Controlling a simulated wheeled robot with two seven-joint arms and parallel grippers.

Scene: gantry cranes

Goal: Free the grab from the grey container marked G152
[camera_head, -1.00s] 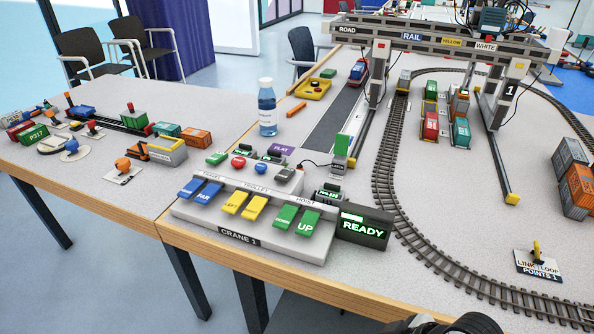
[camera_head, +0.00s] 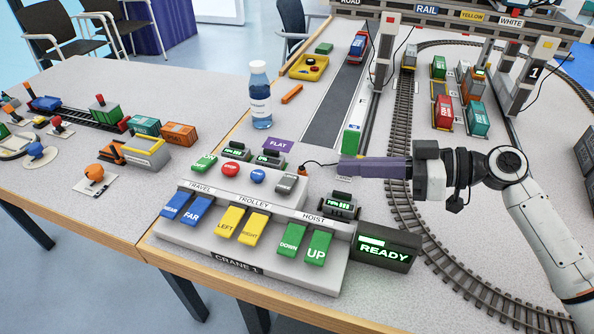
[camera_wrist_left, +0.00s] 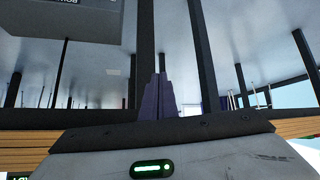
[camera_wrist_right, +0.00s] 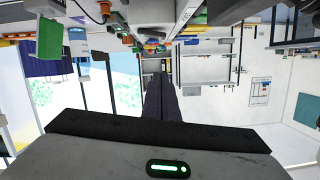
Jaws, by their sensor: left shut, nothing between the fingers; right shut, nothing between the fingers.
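The crane control box (camera_head: 245,268) has blue, yellow and green keys, including DOWN (camera_head: 291,240) and UP (camera_head: 318,248). Its screen (camera_head: 386,247) reads READY. A grey container (camera_head: 585,152) stands at the right edge, and other containers stand under the gantry crane (camera_head: 510,85). I cannot read G152 on any of them or make out the grab. My right gripper (camera_head: 340,168) is shut and empty above the back right of the box, pointing left. It also shows in the right wrist view (camera_wrist_right: 161,98). My left gripper (camera_wrist_left: 158,97) is shut and empty; it is not in the head view.
A water bottle (camera_head: 260,97) stands behind the box. The curved rail track (camera_head: 402,180) runs along the right, partly behind my right arm. A yellow tray (camera_head: 309,67) is at the back. Small models (camera_head: 146,150) fill the left table.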

